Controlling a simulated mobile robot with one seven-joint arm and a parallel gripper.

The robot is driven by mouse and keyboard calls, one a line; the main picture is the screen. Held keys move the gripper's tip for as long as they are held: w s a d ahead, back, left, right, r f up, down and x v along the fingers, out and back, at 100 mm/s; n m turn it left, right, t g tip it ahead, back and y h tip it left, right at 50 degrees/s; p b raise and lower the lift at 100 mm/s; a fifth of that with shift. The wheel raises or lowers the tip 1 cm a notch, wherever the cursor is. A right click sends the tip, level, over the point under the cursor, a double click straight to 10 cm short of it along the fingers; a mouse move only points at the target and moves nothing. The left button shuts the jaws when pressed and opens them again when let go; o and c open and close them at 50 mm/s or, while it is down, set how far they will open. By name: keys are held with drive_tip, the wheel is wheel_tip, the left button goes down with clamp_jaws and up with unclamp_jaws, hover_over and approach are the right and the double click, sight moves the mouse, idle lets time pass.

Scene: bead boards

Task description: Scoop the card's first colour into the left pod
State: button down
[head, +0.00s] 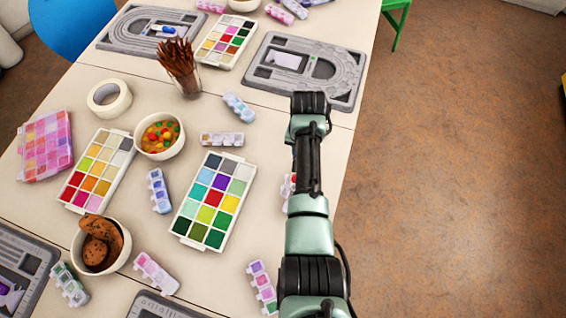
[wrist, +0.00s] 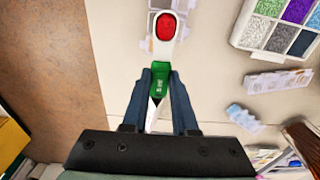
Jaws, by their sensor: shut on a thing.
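My gripper (wrist: 161,75) is shut on the green handle of a scoop (wrist: 162,82) in the wrist view. The scoop's white head points away from me, and its bowl holds something red (wrist: 166,25), seemingly beads. A pale pod (wrist: 165,4) shows just beyond the bowl, partly cut off by the frame edge. In the head view my arm hides the gripper and scoop. A pod (head: 288,186) with a red part peeks out left of my arm. I cannot tell which pod is the left one, and I cannot make out a card.
Palettes of coloured cells (head: 214,201) and (head: 97,171) lie on the white table (head: 215,280). A bowl of mixed beads (head: 160,136), a cookie bowl (head: 101,244), a brush jar (head: 186,86) and several small pods stand around. Grey bead boards (head: 350,82) lie behind.

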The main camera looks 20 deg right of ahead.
drive_tip(key=shift+s+d+f, duration=0.1)
drive_tip(key=shift+s+d, duration=0.15)
drive_tip(key=shift+d, duration=0.1)
drive_tip(key=shift+s+a+f+t+h+b, duration=0.15)
drive_tip(key=shift+f+t+b, duration=0.1)
drive_tip(key=shift+f, duration=0.35)
drive_tip(key=shift+s+a+f+t+h+b, duration=0.1)
drive_tip(key=shift+s+f+t+h+b, duration=0.1)
drive_tip(key=shift+f, duration=0.4)
drive_tip(key=shift+s+a+f+t+h+b, duration=0.15)
drive_tip(key=shift+f+t, duration=0.1)
drive_tip(key=shift+f, duration=0.35)
drive_tip(key=shift+s+a+r+p, duration=0.15)
drive_tip(key=shift+r+p, duration=0.2)
drive_tip(key=shift+p, duration=0.2)
drive_tip(key=shift+s+a+r+t+h, duration=0.1)
drive_tip(key=shift+s+r+t+h, duration=0.1)
drive_tip(key=shift+t+h, duration=0.25)
drive_tip(key=shift+s+a+r+t+h, duration=0.15)
drive_tip(key=shift+r+t+h, duration=0.1)
drive_tip(key=shift+t, duration=0.3)
drive_tip(key=shift+s+t, duration=0.15)
drive_tip(key=shift+t, duration=0.15)
drive_tip(key=shift+a+r+t+h, duration=0.1)
drive_tip(key=shift+r+t+h, duration=0.1)
drive_tip(key=shift+t+h, duration=0.15)
drive_tip(key=shift+r, duration=0.15)
drive_tip(key=shift+s+r+t+h, duration=0.1)
drive_tip(key=shift+r+t+h, duration=0.1)
drive_tip(key=shift+t+h, duration=0.05)
